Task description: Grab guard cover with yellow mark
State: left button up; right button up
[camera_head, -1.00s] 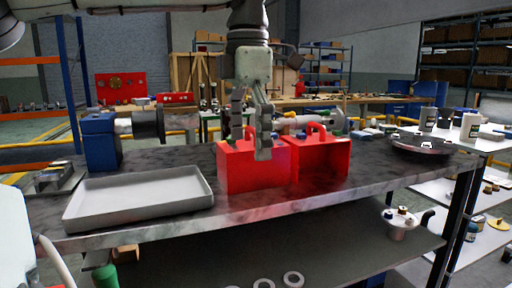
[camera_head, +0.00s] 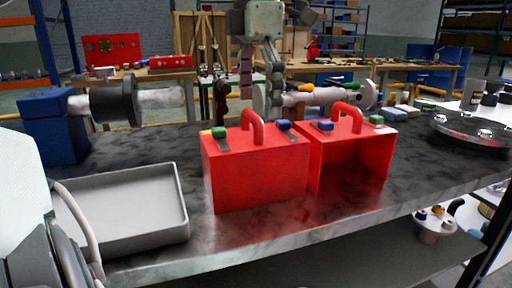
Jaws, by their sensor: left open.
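Two red guard covers with arched handles stand side by side on the dark workbench. The left cover (camera_head: 255,170) has a yellow-and-green mark at its top left edge and a blue mark near its top right. The right cover (camera_head: 365,160) shows its open hollow side, with a blue mark at its top left and a green one at its top right. My left gripper (camera_head: 260,88) is open and empty, pointing down above the left cover's handle and apart from it. My right gripper is not in view.
A grey tray (camera_head: 125,240) lies to the left. A blue block with a dark cylinder and shaft (camera_head: 120,101) stands behind it. A metal shaft assembly (camera_head: 345,95) lies behind the covers, and a round dark plate (camera_head: 472,130) is at the right.

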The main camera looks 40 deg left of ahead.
aim_at(252, 136)
pick_arm(q)
jog(key=f, duration=0.4)
jog(key=s+f, duration=0.1)
jog(key=f, duration=0.1)
jog(key=shift+a+f, duration=0.2)
jog(key=shift+f, duration=0.35)
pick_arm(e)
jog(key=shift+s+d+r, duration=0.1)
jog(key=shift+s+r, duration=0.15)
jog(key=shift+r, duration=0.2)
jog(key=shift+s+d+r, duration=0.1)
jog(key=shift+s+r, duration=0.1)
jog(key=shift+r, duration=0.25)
pick_arm(q)
jog(key=shift+c, duration=0.2)
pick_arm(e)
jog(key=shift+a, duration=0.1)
pick_arm(q)
jog(key=c, duration=1.4)
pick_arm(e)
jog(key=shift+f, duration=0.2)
pick_arm(q)
jog(key=shift+c, duration=0.2)
